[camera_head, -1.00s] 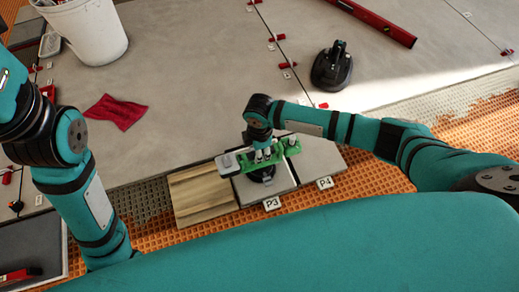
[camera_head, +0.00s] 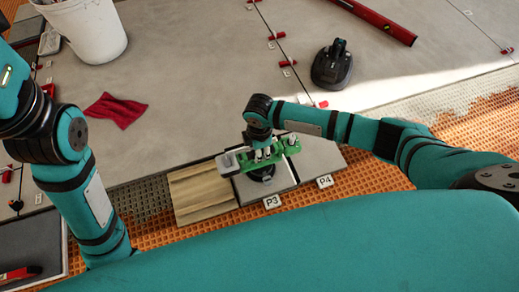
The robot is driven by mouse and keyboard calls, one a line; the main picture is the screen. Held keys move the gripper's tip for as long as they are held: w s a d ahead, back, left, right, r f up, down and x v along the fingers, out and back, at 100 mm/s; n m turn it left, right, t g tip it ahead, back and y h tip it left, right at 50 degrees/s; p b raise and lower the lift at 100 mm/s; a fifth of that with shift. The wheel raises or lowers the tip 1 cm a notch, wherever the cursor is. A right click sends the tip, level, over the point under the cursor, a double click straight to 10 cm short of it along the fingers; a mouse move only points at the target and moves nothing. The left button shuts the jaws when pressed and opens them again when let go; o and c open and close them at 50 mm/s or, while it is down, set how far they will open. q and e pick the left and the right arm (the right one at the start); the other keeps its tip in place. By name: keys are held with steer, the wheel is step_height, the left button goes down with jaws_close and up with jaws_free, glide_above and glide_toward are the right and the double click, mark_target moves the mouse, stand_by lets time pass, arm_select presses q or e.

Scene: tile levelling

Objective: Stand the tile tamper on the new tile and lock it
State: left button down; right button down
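The tile tamper, a green bar with a black round base (camera_head: 262,175), is on or just above the grey tile (camera_head: 284,182) at the label P3. Whether its base touches the tile I cannot tell. My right gripper (camera_head: 262,155) is at the tamper's green body from above. Its fingertips are too small and covered to tell whether they are closed on it. A small light grey block (camera_head: 228,161) shows at the left end of the green bar. My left gripper is not in view; only its arm shows at the left.
A wooden board (camera_head: 200,193) lies left of the P3 tile, and another grey tile (camera_head: 326,158) lies right at P4. A black suction-type tool (camera_head: 332,65), a red cloth (camera_head: 116,109), a white bucket (camera_head: 88,30) and a red level (camera_head: 375,20) are on the tiled floor.

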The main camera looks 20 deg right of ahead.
steer(key=shift+w, duration=0.1)
stand_by(0.3)
steer(key=c, duration=1.2)
jaws_free()
steer(key=shift+o, duration=0.9)
steer(key=shift+f, duration=0.15)
step_height(320, 180, up, 12)
